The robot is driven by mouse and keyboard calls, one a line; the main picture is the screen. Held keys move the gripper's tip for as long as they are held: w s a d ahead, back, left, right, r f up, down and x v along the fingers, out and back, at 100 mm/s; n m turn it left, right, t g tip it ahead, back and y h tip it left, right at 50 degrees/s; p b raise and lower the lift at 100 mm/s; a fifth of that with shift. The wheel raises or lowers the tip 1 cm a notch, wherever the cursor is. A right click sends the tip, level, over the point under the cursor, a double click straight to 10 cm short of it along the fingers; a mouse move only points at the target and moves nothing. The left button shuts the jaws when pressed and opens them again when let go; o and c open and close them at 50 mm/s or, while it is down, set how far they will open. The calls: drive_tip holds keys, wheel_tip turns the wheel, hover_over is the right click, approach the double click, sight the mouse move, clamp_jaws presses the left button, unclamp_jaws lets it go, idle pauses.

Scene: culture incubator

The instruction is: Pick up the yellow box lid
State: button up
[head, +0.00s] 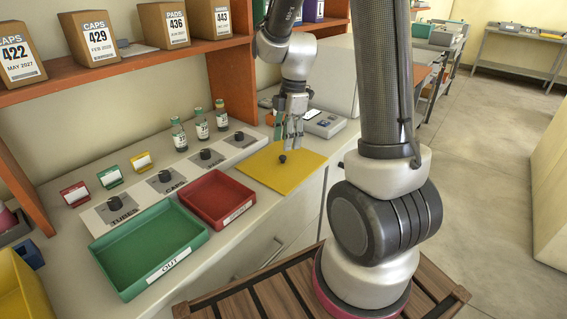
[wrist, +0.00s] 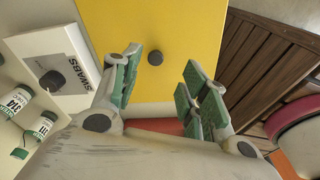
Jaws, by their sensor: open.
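The yellow box lid (head: 285,178) is a flat yellow square with a small black knob (head: 283,159) at its middle. It lies at the right end of the counter. In the wrist view the lid (wrist: 200,30) fills the upper middle, and its knob (wrist: 155,58) shows between and beyond the fingertips. My gripper (head: 293,141) is above the lid, pointing down, with its fingers close over the knob. In the wrist view my gripper (wrist: 161,70) has its green-padded fingers spread apart with nothing between them. Whatever lies under the lid is hidden.
A red tray (head: 248,208) and a green OUT tray (head: 140,289) stand to the left. Several knobbed white covers and small bottles (head: 201,124) are behind them. A grey device (head: 326,124) stands behind the lid. An orange shelf (head: 140,55) with boxes is above the counter.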

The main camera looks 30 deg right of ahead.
sight(283, 156)
drive_tip(key=f, duration=0.4)
drive_tip(key=a+f, duration=0.1)
drive_tip(key=f, duration=0.1)
drive_tip(key=shift+w, duration=0.35)
drive_tip(key=shift+r, duration=0.1)
clamp_jaws()
